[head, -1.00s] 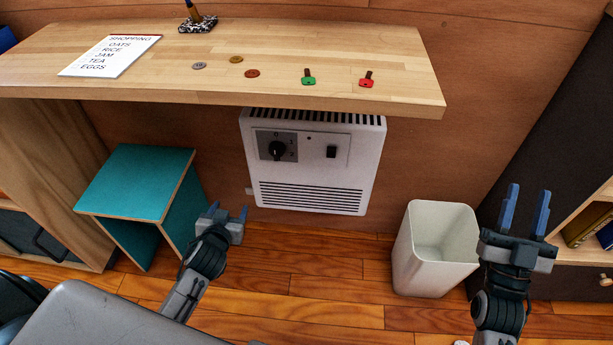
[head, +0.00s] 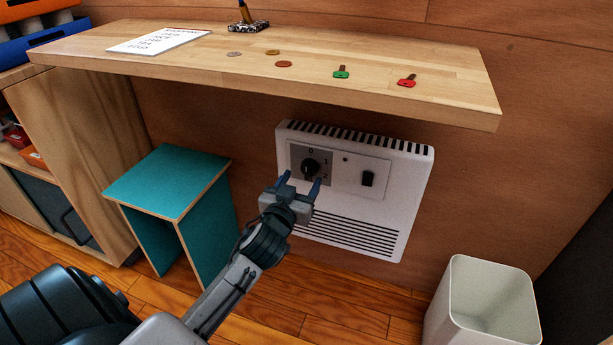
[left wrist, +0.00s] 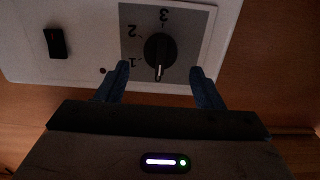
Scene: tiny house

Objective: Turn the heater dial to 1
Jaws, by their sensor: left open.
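The white heater (head: 350,222) hangs on the wall below the shelf. Its black dial (head: 310,168) sits on a grey panel marked 0, 1 and 2 in the head view. In the left wrist view the dial (left wrist: 158,50) appears upside down, with 1, 2 and 3 visible. Its white pointer mark faces away from 3, toward the heater's top, where the head view shows 0. My left gripper (head: 300,182) is open and empty, just in front of and below the dial. In the wrist view its fingers (left wrist: 161,70) stand on either side of the dial, apart from it. My right gripper is out of view.
A black switch (head: 367,179) is right of the dial. The wooden shelf (head: 440,92) juts out above the heater, with keys, coins and a list on it. A teal stool (head: 165,180) stands at left, a white bin (head: 485,270) at lower right.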

